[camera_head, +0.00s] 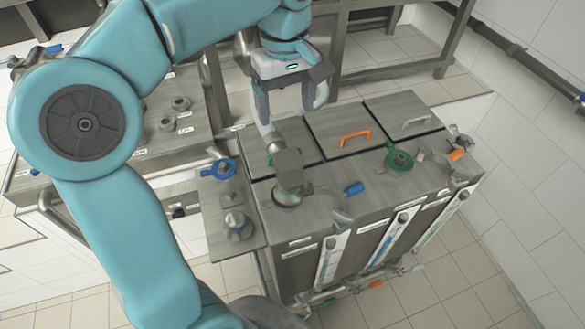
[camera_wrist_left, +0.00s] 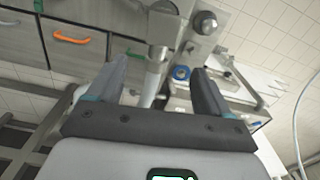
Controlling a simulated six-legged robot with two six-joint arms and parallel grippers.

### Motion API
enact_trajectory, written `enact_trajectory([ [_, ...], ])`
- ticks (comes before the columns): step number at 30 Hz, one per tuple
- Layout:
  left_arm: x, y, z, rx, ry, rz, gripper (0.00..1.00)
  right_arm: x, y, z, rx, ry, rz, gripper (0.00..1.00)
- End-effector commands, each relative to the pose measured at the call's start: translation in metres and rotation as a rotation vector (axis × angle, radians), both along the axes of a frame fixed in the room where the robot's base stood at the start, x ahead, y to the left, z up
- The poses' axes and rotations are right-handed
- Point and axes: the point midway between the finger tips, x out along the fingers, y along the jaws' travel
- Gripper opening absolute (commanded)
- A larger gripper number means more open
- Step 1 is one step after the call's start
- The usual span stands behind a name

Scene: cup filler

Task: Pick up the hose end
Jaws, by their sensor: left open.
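A pale grey, tube-like piece that looks like the hose end (camera_head: 268,132) sticks out at a slant from a square steel fitting (camera_head: 287,165) at the tank's left end. My left gripper (camera_head: 291,108) is open and empty, pointing down just above this piece. In the left wrist view the pale piece (camera_wrist_left: 153,78) shows between the two spread fingers, apparently touching neither. Its lower end is hidden behind the gripper body. My right gripper is not in view.
The steel tank has lids with an orange handle (camera_head: 341,138) and a grey handle (camera_head: 416,122). A green-ringed port (camera_head: 399,159) and a blue cap (camera_head: 354,188) are on its top. A side plate holds a blue ring (camera_head: 222,169). A steel frame stands behind.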

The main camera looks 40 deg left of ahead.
Motion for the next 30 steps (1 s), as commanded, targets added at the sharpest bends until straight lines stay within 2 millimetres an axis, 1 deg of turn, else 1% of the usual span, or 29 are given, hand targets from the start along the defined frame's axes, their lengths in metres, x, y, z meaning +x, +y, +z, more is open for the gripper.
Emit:
enact_trajectory([
  [6,-0.006,0.001,-0.050,-0.001,0.006,0.001,0.80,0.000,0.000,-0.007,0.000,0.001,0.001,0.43],
  [9,-0.005,0.002,-0.073,-0.001,0.005,0.001,0.80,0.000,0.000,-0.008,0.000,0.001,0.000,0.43],
  [12,-0.005,0.002,-0.090,0.000,0.003,0.001,0.80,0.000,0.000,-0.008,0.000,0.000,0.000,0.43],
  [15,-0.004,0.003,-0.100,0.000,0.002,0.001,0.80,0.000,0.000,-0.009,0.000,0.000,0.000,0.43],
  [20,-0.002,0.002,-0.112,0.000,0.004,0.001,0.80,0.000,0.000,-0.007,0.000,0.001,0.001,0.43],
  [24,0.002,0.001,-0.135,-0.001,0.005,0.001,0.80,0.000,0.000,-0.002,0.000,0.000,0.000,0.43],
  [27,0.003,0.001,-0.149,-0.001,0.004,0.002,0.80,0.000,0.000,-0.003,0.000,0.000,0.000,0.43],
  [30,0.003,0.001,-0.155,-0.001,0.001,0.001,0.80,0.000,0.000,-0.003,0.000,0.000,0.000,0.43],
])
